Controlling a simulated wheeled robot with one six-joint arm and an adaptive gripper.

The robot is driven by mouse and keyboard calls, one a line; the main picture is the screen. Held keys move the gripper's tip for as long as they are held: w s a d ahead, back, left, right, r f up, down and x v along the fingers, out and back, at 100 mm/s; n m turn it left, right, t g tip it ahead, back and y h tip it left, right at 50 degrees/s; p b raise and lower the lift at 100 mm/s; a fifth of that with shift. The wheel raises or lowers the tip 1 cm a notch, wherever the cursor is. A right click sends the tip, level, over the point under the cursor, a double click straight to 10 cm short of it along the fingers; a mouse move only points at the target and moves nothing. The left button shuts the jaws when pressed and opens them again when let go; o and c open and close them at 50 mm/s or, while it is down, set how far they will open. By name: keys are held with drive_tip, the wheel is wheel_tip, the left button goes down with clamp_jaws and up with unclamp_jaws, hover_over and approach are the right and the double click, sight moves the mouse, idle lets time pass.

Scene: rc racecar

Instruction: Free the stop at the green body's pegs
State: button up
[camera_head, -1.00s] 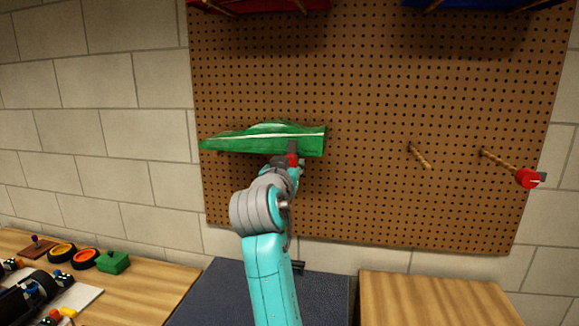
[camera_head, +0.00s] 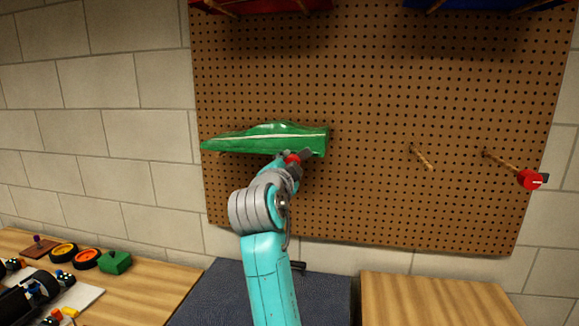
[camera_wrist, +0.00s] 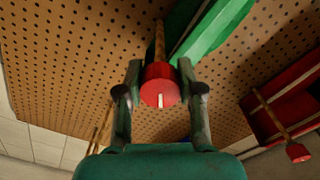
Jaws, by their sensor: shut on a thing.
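The green car body (camera_head: 265,139) hangs on the pegboard, its long side across the picture; its green underside also shows in the wrist view (camera_wrist: 215,30). A red round stop (camera_wrist: 158,86) with a short white mark sits at the end of a wooden peg (camera_wrist: 159,42) beside the green body. My gripper (camera_wrist: 160,80) is shut on this stop, one finger on each side of it. In the head view my gripper (camera_head: 296,157) is at the lower right part of the body and partly hides it. The body's other peg cannot be made out.
Another red stop (camera_head: 529,180) is on a bare peg at the right, near a second bare peg (camera_head: 421,158). Red (camera_head: 262,5) and blue (camera_head: 480,4) bodies hang above. A bench (camera_head: 140,278) with wheels and parts stands at lower left, a wooden top (camera_head: 430,300) at lower right.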

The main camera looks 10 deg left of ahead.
drive_tip(key=m, duration=0.7)
drive_tip(key=shift+r, duration=0.1)
idle(0.5)
drive_tip(key=o, duration=1.2)
drive_tip(key=shift+c, duration=0.2)
drive_tip(key=s, duration=1.2)
drive_tip(key=shift+a, duration=0.25)
